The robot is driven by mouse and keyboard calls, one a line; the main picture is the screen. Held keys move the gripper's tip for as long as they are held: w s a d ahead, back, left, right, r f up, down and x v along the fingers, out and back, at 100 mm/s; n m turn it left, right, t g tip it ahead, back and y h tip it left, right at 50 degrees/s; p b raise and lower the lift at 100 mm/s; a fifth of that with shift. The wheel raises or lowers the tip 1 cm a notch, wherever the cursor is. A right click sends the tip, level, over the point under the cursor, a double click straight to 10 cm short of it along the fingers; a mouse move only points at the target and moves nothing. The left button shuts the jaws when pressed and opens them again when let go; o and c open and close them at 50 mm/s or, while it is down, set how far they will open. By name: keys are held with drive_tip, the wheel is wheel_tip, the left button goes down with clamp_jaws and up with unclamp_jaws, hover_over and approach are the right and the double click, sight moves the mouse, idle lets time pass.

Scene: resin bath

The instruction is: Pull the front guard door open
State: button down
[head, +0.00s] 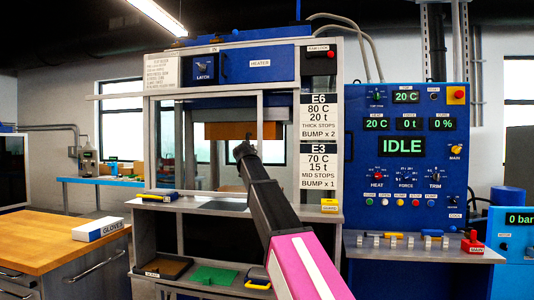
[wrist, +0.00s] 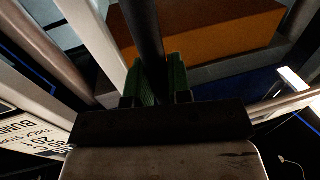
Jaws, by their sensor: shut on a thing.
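The front guard door, a pale-framed clear panel (head: 261,118), stands on the front of the press, under a long horizontal rail (head: 120,97). My gripper (head: 243,152) reaches its front from below right. In the wrist view, my gripper's green fingertips (wrist: 160,84) are shut on a dark upright bar, the door handle (wrist: 145,35). In the head view, my gripper and arm mostly hide the handle. How far the door stands open is hard to tell.
An orange-brown block (head: 229,130) is inside the press, behind the handle. Signs (head: 319,145) cover the right post. A blue control panel (head: 405,105) reading IDLE stands right. A wooden bench (head: 50,238) with a gloves box (head: 99,229) is at the left.

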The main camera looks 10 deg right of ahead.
drive_tip(key=w+a, duration=0.4)
drive_tip(key=a, duration=0.9)
drive_tip(key=w+a, duration=0.4)
drive_tip(key=a, duration=0.9)
drive_tip(key=w+a, duration=0.4)
drive_tip(key=a, duration=0.9)
drive_tip(key=shift+w+a, duration=0.2)
drive_tip(key=shift+w, duration=0.2)
drive_tip(key=c, duration=1.1)
unclamp_jaws()
drive_tip(key=s, duration=0.7)
drive_tip(key=s+a, duration=0.1)
drive_tip(key=s, duration=0.2)
drive_tip(key=shift+s+a, duration=0.1)
drive_tip(key=shift+s, duration=0.25)
drive_tip(key=shift+s, duration=0.1)
